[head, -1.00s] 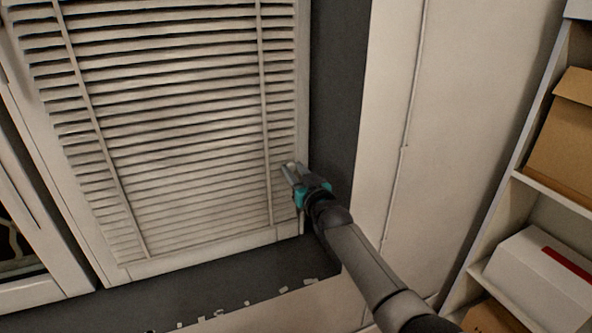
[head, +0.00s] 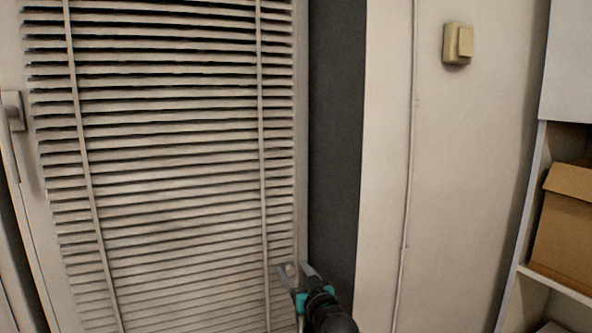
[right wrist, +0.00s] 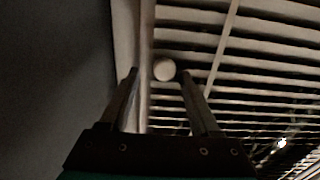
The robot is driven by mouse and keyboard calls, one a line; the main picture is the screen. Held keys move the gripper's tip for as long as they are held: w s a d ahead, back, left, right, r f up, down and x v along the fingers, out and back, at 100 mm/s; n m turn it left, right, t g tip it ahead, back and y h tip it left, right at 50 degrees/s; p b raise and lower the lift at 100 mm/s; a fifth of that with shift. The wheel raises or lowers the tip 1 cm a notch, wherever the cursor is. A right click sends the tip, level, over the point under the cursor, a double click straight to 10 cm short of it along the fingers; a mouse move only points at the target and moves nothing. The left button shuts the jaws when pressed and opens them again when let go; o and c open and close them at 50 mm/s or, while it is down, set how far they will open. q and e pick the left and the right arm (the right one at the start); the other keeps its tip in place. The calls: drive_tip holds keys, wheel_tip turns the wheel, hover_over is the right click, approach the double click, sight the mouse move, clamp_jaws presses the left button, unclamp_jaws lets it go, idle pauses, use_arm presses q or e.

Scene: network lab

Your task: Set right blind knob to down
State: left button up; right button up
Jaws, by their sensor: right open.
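The blind knob (head: 291,270) is a small pale round knob at the lower right edge of the slatted blind (head: 170,180). It also shows in the right wrist view (right wrist: 165,69), in front of the slats. My right gripper (head: 295,267) is open and at the knob. In the right wrist view its two fingertips (right wrist: 160,75) point at the knob, which appears in the gap at or just past the tips. I cannot tell whether either finger touches it. My left gripper is not in view.
A dark wall strip (head: 335,150) stands right of the blind. A light switch (head: 458,44) is on the pale wall. A shelf with a cardboard box (head: 566,225) is at the far right. A window handle (head: 13,110) is at the left edge.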

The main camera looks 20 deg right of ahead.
drive_tip(key=r+p, duration=0.2)
drive_tip(key=shift+w+a+r, duration=0.1)
drive_tip(key=shift+a+r, duration=0.2)
drive_tip(key=shift+r, duration=0.1)
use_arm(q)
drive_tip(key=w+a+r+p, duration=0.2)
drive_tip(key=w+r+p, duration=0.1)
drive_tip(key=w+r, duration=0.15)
use_arm(e)
wheel_tip(320, 180, up, 4)
drive_tip(key=shift+r, duration=0.1)
wheel_tip(320, 180, up, 8)
drive_tip(key=p, duration=0.5)
drive_tip(key=shift+p, duration=0.35)
drive_tip(key=p, duration=0.9)
approach(284, 149)
drive_tip(key=w, duration=0.4)
drive_tip(key=shift+w+a, duration=0.1)
drive_tip(key=shift+w, duration=0.15)
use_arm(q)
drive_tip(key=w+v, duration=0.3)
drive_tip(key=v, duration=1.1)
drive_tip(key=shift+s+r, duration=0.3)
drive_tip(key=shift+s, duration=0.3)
